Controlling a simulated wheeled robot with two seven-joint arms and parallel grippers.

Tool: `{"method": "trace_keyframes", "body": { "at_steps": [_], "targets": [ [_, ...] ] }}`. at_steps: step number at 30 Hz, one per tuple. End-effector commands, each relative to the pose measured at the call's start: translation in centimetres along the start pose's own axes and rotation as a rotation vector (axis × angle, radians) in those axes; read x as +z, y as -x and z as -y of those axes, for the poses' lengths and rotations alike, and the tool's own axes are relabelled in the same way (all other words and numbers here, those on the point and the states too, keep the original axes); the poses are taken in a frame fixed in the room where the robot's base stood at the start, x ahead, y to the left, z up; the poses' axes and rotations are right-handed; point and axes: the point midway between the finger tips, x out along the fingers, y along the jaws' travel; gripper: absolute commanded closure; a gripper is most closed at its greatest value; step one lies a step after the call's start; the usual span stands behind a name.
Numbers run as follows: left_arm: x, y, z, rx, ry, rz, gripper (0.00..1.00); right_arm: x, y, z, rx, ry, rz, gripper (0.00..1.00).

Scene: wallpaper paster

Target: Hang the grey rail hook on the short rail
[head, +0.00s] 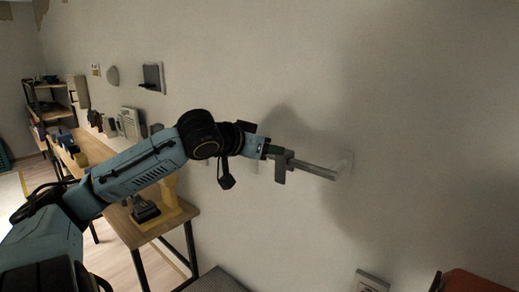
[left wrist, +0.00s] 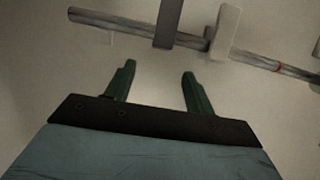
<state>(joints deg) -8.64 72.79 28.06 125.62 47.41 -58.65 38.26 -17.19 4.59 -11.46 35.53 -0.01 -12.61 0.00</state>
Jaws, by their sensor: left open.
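The grey rail hook (head: 280,168) sits on the short rail (head: 314,169), with its flat plate hanging down below the bar. In the left wrist view the hook (left wrist: 168,22) crosses the rail (left wrist: 110,23), beside a pale bracket (left wrist: 223,32). How the hook's top seats on the bar is not clear. My left gripper (head: 264,150) is close to the hook in the head view. In the left wrist view its two green fingers (left wrist: 158,71) are apart with nothing between them, short of the hook and rail. My right gripper is not in view.
The rail's wall mount (head: 345,161) is on the pale wall. A wooden table (head: 178,217) with a yellow-and-black tool (head: 146,209) stands below left. Several items hang on the wall further left, including a dark holder (head: 153,78). The wall right of the rail is clear.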

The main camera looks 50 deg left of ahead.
Motion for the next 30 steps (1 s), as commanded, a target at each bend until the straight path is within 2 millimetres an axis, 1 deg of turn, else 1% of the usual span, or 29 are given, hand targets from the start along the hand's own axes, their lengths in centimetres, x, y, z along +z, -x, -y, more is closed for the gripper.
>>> {"method": "trace_keyframes", "body": {
  "at_steps": [4, 10, 26, 29, 30],
  "targets": [
    [0.1, 1.2, 0.0, 0.001, 0.001, 0.0, 0.46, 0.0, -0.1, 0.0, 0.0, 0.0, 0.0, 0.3],
    [0.1, 1.8, 0.1, -0.001, -0.001, 0.002, 0.46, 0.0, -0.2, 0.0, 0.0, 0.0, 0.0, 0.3],
    [0.0, 1.7, 0.1, -0.001, -0.001, 0.001, 0.46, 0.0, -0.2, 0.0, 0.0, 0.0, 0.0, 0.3],
    [0.6, 1.2, 0.7, -0.008, 0.012, 0.006, 0.46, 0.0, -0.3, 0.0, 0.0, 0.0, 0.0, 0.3],
    [1.3, 0.5, 1.4, -0.017, 0.026, 0.012, 0.46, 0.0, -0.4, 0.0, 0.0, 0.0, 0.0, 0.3]
  ]
}}
